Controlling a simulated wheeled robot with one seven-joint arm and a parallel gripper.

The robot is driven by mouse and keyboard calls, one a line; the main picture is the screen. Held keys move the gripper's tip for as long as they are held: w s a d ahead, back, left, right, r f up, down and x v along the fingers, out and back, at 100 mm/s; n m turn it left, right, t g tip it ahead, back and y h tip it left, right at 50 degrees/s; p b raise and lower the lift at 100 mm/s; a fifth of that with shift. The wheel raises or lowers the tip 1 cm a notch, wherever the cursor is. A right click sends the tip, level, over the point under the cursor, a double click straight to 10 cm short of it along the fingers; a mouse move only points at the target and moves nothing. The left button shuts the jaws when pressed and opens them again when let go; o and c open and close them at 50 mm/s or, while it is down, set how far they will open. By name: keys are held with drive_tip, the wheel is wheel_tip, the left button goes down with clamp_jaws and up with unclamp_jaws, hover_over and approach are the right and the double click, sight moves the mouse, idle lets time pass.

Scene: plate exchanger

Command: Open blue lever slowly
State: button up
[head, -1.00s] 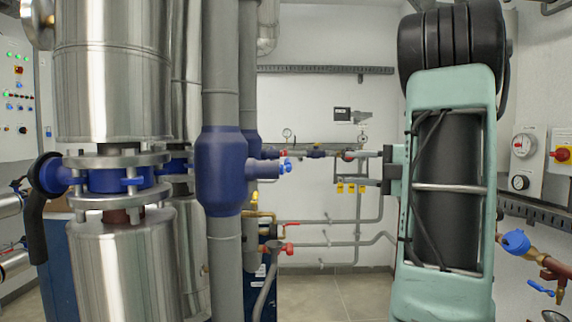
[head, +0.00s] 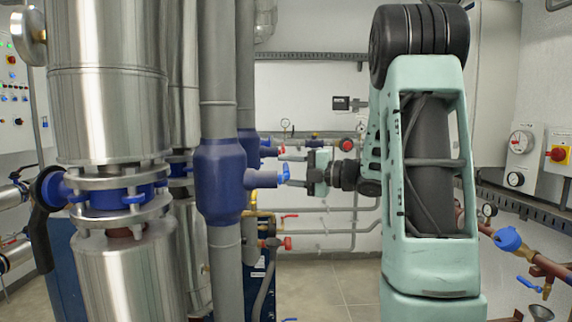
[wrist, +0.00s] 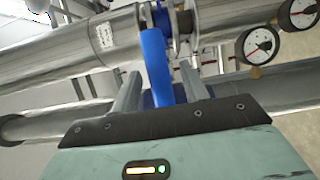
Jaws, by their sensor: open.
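The blue lever (wrist: 157,68) stands between the two fingers of my gripper (wrist: 160,76) in the wrist view, with a slight gap to each side. It rises from a blue valve body on a grey pipe. In the head view, my gripper (head: 292,170) points left at the small blue lever (head: 284,173) on the side outlet of the thick blue pipe fitting (head: 219,180).
The vertical grey pipe (head: 220,268) stands just left of the lever. Red-handled valves (head: 290,216) and more pipes lie behind and below. Round gauges (wrist: 257,44) are at the upper right in the wrist view. The floor (head: 335,290) ahead is clear.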

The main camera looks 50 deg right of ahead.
drive_tip(key=shift+w+a, duration=0.15)
drive_tip(key=shift+w, duration=0.25)
drive_tip(key=shift+c, duration=0.4)
clamp_jaws()
drive_tip(key=shift+f+b, duration=0.15)
drive_tip(key=shift+b, duration=0.45)
